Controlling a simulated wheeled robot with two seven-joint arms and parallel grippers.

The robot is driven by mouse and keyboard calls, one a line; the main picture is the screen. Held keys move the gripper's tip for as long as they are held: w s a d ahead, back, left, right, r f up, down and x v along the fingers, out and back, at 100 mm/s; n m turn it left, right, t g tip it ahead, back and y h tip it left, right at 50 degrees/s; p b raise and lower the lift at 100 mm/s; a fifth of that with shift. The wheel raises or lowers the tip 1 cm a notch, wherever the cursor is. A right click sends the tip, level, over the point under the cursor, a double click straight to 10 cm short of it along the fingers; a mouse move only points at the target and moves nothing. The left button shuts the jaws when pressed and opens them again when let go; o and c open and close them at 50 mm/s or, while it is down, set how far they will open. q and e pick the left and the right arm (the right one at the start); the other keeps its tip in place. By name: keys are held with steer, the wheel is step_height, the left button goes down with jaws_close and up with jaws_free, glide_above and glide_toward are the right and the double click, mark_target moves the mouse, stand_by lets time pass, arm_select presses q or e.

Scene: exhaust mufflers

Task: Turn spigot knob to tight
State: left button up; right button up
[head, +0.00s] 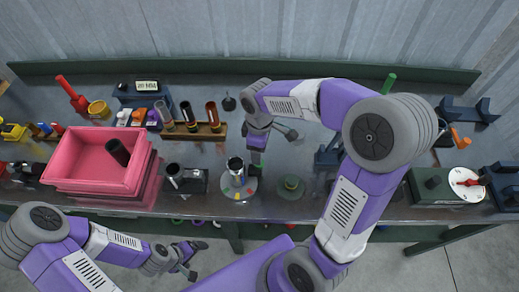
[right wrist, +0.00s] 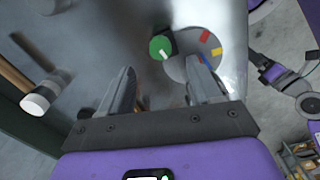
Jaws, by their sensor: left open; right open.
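A round green knob with a white mark (right wrist: 161,48) sits at the edge of a grey disc (right wrist: 187,66) with red, yellow and blue marks. I take it for the spigot knob. In the head view the disc (head: 238,195) is near the bench's front edge, with a metal cylinder (head: 235,165) standing over it; my right gripper (head: 257,156) is right beside the cylinder and partly hides the knob. In the right wrist view my right gripper (right wrist: 164,72) is open, with the knob ahead between its fingers. My left gripper (head: 190,263) is open and empty in front of the bench.
A pink bin (head: 85,180) holding a dark tube stands to the left. A wooden rack (head: 195,132) with several tubes is behind. A green box with a white dial (head: 465,185) stands at the far right.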

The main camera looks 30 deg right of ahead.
steer(key=n+p, duration=0.2)
steer(key=n, duration=0.2)
steer(key=shift+a+r, duration=0.1)
steer(key=shift+r, duration=0.05)
steer(key=n+p, duration=0.1)
steer(key=n, duration=0.3)
steer(key=n+p, duration=0.1)
steer(key=n, duration=0.2)
steer(key=shift+p, duration=0.3)
steer(key=n, duration=0.3)
steer(key=shift+p, duration=0.3)
step_height(320, 180, down, 8)
steer(key=shift+r+b, duration=0.15)
steer(key=shift+b, duration=0.65)
